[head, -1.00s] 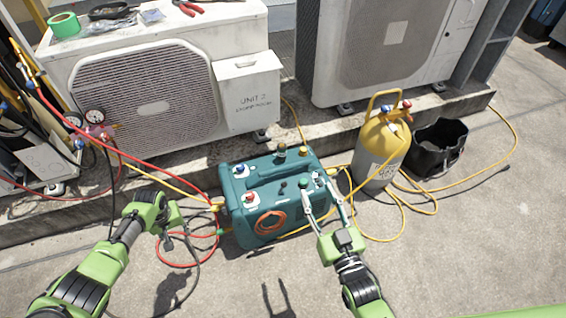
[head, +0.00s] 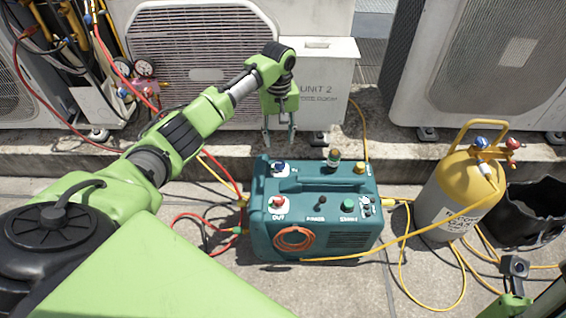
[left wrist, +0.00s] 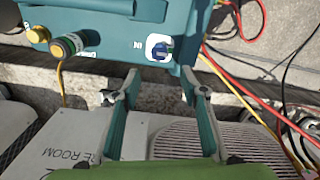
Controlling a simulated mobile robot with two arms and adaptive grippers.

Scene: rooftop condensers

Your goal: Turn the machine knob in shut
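The teal machine (head: 315,222) stands on the ground in front of the condensers. Its blue IN knob (head: 279,167) sits on a white plate at the top left rear corner; in the left wrist view the blue knob (left wrist: 160,51) shows beside the letters IN. My left gripper (head: 279,142) points down just behind and above that knob. In the left wrist view its two fingers (left wrist: 160,72) are apart, with nothing between them, and the knob lies just beyond their tips. Part of my right arm (head: 515,290) shows at the lower right edge; its fingers are not clear.
A yellow cylinder (head: 457,200) and black bucket (head: 520,212) stand to the right. Hoses lie around it. UNIT 2 condenser (head: 330,70) stands behind on a concrete ledge.

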